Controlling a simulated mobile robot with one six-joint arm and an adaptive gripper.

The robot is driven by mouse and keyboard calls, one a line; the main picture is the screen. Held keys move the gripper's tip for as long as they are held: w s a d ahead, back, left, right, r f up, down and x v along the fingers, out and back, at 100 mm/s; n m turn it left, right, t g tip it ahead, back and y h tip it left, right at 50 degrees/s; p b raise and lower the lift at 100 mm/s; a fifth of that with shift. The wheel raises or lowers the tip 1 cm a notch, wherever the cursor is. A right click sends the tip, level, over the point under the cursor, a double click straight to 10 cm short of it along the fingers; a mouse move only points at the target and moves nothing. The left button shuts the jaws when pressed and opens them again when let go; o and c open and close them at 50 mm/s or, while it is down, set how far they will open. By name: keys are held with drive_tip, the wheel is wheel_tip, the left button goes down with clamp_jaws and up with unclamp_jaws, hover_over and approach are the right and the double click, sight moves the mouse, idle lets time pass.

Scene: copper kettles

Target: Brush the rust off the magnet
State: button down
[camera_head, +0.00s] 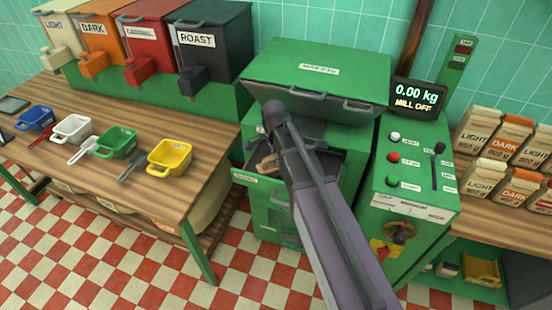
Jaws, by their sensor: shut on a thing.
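My arm reaches from the bottom of the picture into the open front of the green mill (320,68). My gripper (271,150) is mostly hidden by my own arm at the opening. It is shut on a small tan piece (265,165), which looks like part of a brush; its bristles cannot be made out. The dark tray area (345,165) under the raised grey flap (310,100) is partly covered by my arm. I cannot make out the magnet or any rust on it.
A control panel (410,170) stands close on the right, under a display (418,96) reading 0.00 kg and MILL OFF. Several coloured scoops lie on the wooden table (185,190) at left. Labelled bags (484,178) stand at right. The checkered floor (110,270) is clear in front.

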drive_tip(key=shift+d, duration=0.1)
drive_tip(key=shift+s+d+f, duration=0.1)
drive_tip(key=shift+s+d, duration=0.25)
drive_tip(key=shift+d, duration=0.5)
drive_tip(key=shift+s+d+f, duration=0.1)
drive_tip(key=shift+s+d, duration=0.25)
drive_tip(key=shift+d, duration=0.45)
drive_tip(key=shift+r, duration=0.2)
drive_tip(key=shift+a, duration=0.1)
drive_tip(key=shift+w+a+f, duration=0.1)
drive_tip(key=shift+w+a, duration=0.25)
drive_tip(key=shift+a, duration=0.5)
drive_tip(key=shift+w+a+f, duration=0.1)
drive_tip(key=shift+w+a, duration=0.25)
drive_tip(key=shift+a, duration=0.5)
drive_tip(key=shift+a, duration=0.15)
drive_tip(key=shift+w+a+r, duration=0.1)
drive_tip(key=shift+w+a, duration=0.25)
drive_tip(key=shift+a, duration=0.45)
drive_tip(key=shift+w+a, duration=0.35)
drive_tip(key=shift+a, duration=0.45)
